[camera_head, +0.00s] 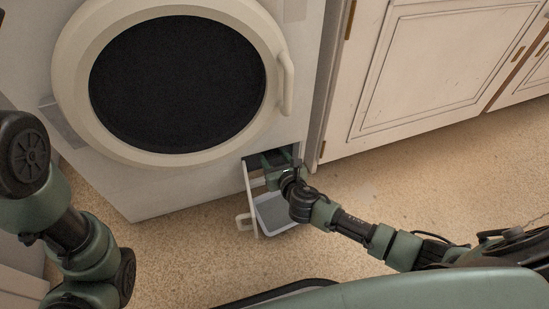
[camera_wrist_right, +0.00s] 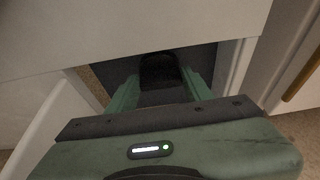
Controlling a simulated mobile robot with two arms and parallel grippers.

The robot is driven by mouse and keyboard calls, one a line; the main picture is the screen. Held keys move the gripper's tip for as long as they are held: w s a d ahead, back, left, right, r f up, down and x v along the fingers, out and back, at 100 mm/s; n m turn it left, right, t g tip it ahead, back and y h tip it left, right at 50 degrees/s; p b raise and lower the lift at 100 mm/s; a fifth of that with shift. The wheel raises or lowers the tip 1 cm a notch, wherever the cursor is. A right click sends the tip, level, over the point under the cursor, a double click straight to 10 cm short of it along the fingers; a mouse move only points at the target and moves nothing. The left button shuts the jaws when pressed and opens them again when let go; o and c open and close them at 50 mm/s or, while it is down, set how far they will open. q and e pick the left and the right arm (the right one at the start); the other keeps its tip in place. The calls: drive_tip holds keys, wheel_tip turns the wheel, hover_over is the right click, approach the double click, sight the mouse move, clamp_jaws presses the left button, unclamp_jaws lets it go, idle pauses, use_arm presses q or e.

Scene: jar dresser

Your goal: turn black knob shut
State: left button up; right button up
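The black knob (camera_wrist_right: 158,70) shows in the right wrist view inside a dark recess low on the front of a white washing machine (camera_head: 215,185). My right gripper (camera_wrist_right: 160,80) reaches into this recess. Its two green fingers are apart, one on each side of the knob, with a gap visible on both sides; whether they touch it deeper in is unclear. In the head view my right gripper (camera_head: 271,162) is at the recess at the machine's lower right corner, and the knob is hidden there. My left arm shows at the left edge, but its gripper is out of view.
An open hatch (camera_head: 251,203) with a small handle stands out from the recess, left of my right gripper. A grey tray-like surface (camera_head: 280,213) lies below the gripper. The round machine door (camera_head: 70,60) is closed above. White cabinets (camera_head: 430,60) stand right; the speckled floor (camera_head: 180,255) is clear.

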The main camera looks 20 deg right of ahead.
drive_tip(key=c, duration=0.4)
